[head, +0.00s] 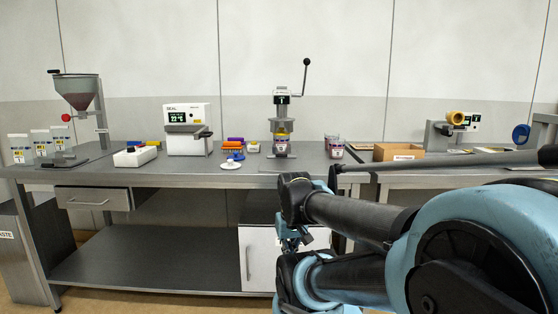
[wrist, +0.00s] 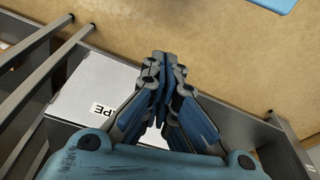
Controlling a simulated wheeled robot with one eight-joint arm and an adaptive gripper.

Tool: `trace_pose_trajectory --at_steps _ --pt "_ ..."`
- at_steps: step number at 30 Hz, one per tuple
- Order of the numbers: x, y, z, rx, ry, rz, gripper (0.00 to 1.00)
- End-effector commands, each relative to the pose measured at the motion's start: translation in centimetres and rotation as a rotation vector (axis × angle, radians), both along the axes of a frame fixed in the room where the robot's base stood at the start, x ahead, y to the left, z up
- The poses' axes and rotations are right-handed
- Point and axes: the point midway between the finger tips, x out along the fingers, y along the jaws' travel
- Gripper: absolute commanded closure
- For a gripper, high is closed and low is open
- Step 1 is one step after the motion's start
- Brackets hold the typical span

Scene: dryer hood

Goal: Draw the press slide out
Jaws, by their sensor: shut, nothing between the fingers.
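A lever press (head: 281,120) stands upright on the workbench near the middle of the head view, with a long black-knobbed lever raised at its right. A yellow-and-purple item sits in its lower opening. A separate slide on the press is too small to make out. My gripper (head: 290,243) is below the bench top, in front of the white cabinet, well below and apart from the press. In the wrist view my gripper (wrist: 164,62) has its fingers together with nothing between them, pointing toward the brown floor. The press is not in the wrist view.
A white cabinet (head: 262,255) is below. A white labelled surface (wrist: 90,92) and metal rails (wrist: 35,70) lie left of my gripper.

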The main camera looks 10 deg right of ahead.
Motion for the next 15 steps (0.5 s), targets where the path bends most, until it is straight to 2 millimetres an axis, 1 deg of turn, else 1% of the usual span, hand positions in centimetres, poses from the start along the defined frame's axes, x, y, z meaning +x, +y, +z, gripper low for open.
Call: trace_pose_trajectory --at_steps 4,5,6,8,9,10,13,14,15 --pt "0.0 0.0 0.0 0.000 0.000 0.000 1.00" --pt "0.0 0.0 0.0 0.000 0.000 0.000 0.98" --pt "0.0 0.0 0.0 0.000 0.000 0.000 0.89" --pt "-0.6 0.0 0.7 -0.001 -0.012 -0.001 0.75" --pt "-0.4 0.0 1.1 0.000 -0.014 -0.003 0.66" --pt "-0.1 -0.1 1.6 -0.001 -0.016 -0.005 0.59" --pt "1.8 -0.2 3.9 -0.001 -0.024 -0.017 0.37" --pt "2.6 -0.3 4.8 -0.002 -0.028 -0.021 0.33" --pt "3.7 -0.4 6.1 -0.002 -0.033 -0.028 0.33"
